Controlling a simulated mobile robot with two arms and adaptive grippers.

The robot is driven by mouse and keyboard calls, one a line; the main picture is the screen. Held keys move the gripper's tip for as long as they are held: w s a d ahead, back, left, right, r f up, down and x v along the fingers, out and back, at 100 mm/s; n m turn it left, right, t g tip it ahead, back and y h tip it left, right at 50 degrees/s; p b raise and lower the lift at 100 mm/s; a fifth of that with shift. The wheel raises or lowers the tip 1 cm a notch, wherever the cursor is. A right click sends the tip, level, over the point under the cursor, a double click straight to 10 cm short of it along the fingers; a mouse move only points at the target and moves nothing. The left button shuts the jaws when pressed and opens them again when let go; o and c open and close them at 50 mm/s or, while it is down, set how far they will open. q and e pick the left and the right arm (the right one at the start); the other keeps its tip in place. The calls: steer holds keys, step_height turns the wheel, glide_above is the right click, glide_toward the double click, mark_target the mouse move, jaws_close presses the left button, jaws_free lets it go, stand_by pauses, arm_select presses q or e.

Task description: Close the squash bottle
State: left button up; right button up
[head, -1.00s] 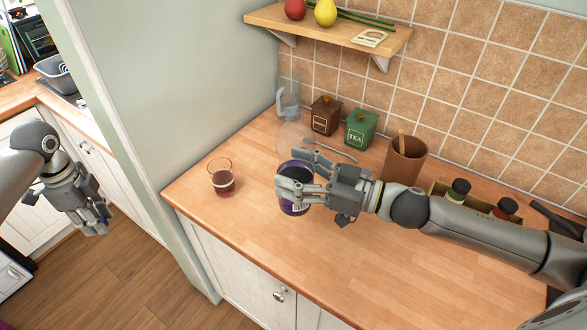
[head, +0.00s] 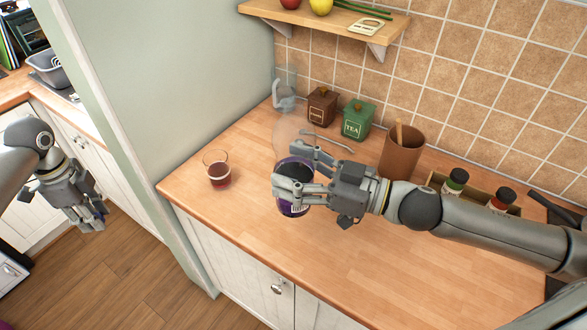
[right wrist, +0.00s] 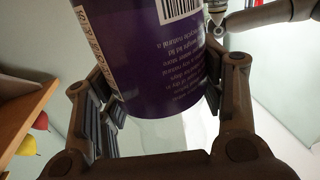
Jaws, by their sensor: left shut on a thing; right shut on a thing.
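The squash bottle (head: 295,209) has a purple label and stands on the wooden counter. My right gripper (head: 292,180) is shut around it, and its fingers hide part of it. In the right wrist view the purple bottle (right wrist: 160,60) sits between the fingers, its printed text upside down. Its mouth is not clear in the head view. My left gripper (head: 100,218) is far to the left, over the floor beyond the wall, away from the bottle. Its fingertips are shut on a small dark bluish thing, too small to identify as the cap.
A glass of red drink (head: 218,171) stands left of the bottle near the counter edge. A clear jug (head: 285,95), brown canister (head: 321,107), green tea canister (head: 357,120) and brown pot (head: 401,151) stand behind.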

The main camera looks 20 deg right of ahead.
steer(key=shift+r, duration=0.1)
steer(key=o, duration=0.8)
steer(key=c, duration=1)
steer(key=shift+o, duration=0.2)
